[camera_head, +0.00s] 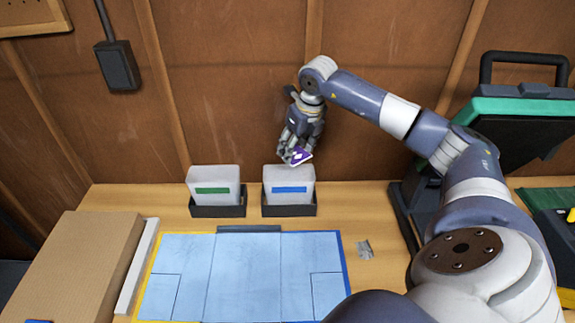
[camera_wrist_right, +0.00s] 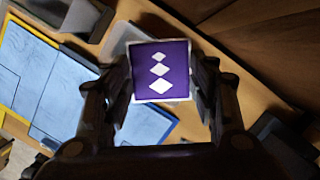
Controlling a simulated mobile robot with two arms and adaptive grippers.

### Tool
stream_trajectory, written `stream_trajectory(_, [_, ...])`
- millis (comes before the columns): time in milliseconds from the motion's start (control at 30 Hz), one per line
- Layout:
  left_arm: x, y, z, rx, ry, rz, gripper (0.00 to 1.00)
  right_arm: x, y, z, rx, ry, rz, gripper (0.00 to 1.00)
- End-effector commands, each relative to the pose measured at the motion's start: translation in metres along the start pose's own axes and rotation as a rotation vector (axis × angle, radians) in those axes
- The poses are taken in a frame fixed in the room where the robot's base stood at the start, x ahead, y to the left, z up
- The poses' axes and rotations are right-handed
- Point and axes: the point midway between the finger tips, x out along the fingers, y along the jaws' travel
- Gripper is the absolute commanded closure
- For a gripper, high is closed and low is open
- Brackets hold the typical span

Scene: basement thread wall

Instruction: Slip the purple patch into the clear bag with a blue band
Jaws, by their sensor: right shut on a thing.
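The purple patch (camera_head: 299,157) has a white border and white diamonds; it also shows in the right wrist view (camera_wrist_right: 160,60). My right gripper (camera_head: 295,150) is shut on it and holds it in the air, above and slightly behind the clear bag with a blue band (camera_head: 290,175). The patch and the bag are apart. That bag stands upright in a dark holder (camera_head: 288,210) at the back of the table. In the right wrist view the patch sits between both fingers (camera_wrist_right: 160,85) and hides part of a pale bag. My left gripper is not in view.
A clear bag with a green band (camera_head: 213,178) stands in its own dark holder to the left. A blue mat (camera_head: 245,285) lies in front. A cardboard box (camera_head: 85,255) is at left, a small grey piece (camera_head: 365,249) right of the mat. The wooden wall is close behind.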

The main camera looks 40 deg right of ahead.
Motion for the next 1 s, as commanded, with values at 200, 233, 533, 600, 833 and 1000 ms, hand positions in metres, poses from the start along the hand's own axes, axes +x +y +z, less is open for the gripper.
stream_trajectory(200, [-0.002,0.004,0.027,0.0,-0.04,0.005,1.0,0.0,0.0,0.0,0.0,0.0,0.0,0.23])
stream_trajectory(233, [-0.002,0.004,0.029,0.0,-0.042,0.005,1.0,0.0,0.0,0.0,0.0,0.0,0.0,0.23])
stream_trajectory(533, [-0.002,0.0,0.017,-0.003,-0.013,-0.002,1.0,-0.003,0.0,0.0,0.0,0.0,0.0,0.23])
stream_trajectory(600, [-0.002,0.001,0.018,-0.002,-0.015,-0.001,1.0,-0.01,0.0,0.001,0.0,-0.002,-0.001,0.23])
stream_trajectory(833, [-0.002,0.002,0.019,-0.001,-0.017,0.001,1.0,-0.055,-0.001,0.002,0.0,-0.005,-0.002,0.23])
stream_trajectory(1000, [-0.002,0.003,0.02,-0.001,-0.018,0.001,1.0,-0.089,0.0,0.002,0.0,-0.004,-0.001,0.23])
